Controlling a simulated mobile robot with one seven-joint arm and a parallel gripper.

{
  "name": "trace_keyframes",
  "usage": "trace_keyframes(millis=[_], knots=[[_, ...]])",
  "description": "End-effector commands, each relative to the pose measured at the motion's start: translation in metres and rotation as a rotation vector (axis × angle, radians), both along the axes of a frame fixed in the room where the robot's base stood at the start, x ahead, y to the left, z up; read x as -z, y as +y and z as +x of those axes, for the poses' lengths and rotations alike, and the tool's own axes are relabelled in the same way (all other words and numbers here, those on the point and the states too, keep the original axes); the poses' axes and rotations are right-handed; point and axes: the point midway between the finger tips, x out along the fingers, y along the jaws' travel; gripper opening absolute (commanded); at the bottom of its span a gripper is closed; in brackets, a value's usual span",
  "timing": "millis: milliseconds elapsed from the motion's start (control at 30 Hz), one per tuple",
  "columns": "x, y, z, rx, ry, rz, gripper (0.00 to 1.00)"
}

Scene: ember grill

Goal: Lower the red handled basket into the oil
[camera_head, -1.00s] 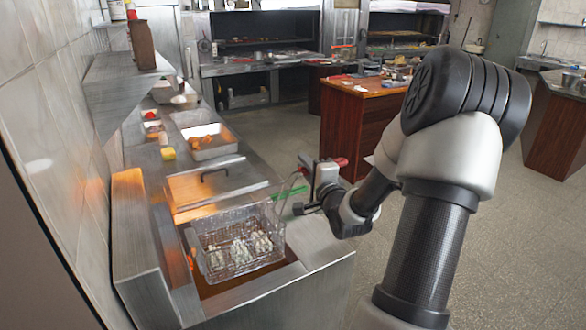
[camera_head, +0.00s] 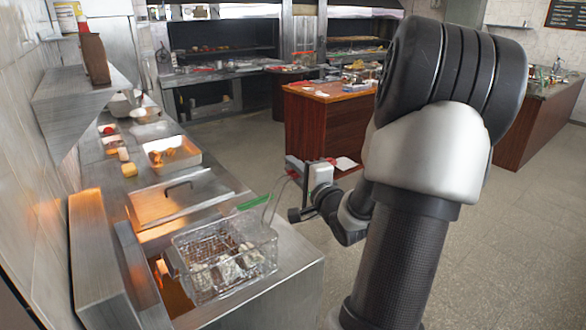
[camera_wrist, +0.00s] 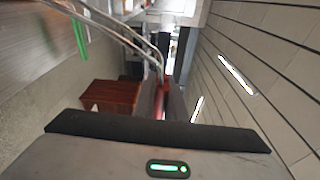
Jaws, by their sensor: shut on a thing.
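A wire basket (camera_head: 225,262) with several pale food pieces in it sits over the fryer well at the lower left of the head view. Its mesh hides most of the oil, and I cannot tell how deep it is. A narrow orange-brown strip of the well (camera_head: 172,293) shows on its left. My gripper (camera_head: 302,176) is right of and above the basket, shut on the red handle, which is mostly covered by the jaws. The handle shows as a red patch in the wrist view (camera_wrist: 165,84), with wire rods running to it. A green handle (camera_head: 255,201) lies beside the rods.
A metal lid (camera_head: 180,198) with a dark handle covers the counter behind the well. A tray of food (camera_head: 172,153) stands beyond it. A steel panel (camera_head: 92,262) and tiled wall close off the left. The floor on the right is open, up to wooden counters.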

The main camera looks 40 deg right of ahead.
Motion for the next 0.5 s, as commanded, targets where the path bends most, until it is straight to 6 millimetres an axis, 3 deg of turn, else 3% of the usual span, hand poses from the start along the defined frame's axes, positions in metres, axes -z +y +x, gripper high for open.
trace_keyframes(millis=[500], knots=[[0.019,0.009,0.117,-0.004,-0.001,-0.044,0.0]])
